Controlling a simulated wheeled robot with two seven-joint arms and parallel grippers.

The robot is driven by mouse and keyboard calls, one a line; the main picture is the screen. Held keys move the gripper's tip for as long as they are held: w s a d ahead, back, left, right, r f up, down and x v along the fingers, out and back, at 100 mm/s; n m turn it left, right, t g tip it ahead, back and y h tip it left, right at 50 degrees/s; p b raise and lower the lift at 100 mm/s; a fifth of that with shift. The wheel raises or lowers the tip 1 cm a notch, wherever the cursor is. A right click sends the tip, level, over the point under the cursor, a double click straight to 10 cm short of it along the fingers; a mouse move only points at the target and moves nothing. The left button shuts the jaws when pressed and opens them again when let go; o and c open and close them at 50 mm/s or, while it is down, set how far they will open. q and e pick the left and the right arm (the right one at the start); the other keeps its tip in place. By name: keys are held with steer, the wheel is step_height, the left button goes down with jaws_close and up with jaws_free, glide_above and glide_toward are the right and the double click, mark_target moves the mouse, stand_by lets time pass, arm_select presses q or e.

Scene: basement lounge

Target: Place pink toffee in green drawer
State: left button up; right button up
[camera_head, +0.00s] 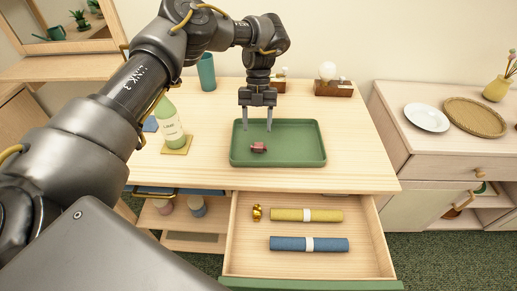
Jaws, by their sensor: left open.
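The pink toffee (259,147), small and dark pink, lies on the green tray (290,159) on the table top. My left gripper (257,126) is open and points down just above the toffee, with empty fingers. A drawer (303,257) with a green front edge (310,284) stands pulled out below the table top. In it lie a small gold-wrapped piece (257,212), a rolled yellow cloth (290,214) and a rolled blue cloth (290,244). My right gripper is not in view.
A teal cup (206,72) and wooden blocks (334,88) stand at the back. A cabinet (445,150) with a white plate (426,117) is at right. The drawer's right end has bare room.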

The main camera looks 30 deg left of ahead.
mark_target(259, 145)
arm_select(q)
steer(key=shift+s+d+f, duration=0.15)
steer(key=shift+f, duration=0.3)
steer(key=p+x, duration=0.1)
steer(key=x, duration=0.3)
steer(key=shift+d, duration=0.2)
steer(key=shift+s+d+f+p, duration=0.1)
steer(key=shift+s+f+p, duration=0.15)
steer(key=shift+f, duration=0.3)
steer(key=shift+c, duration=0.8)
steer(key=c, duration=1)
steer(key=shift+w, duration=0.1)
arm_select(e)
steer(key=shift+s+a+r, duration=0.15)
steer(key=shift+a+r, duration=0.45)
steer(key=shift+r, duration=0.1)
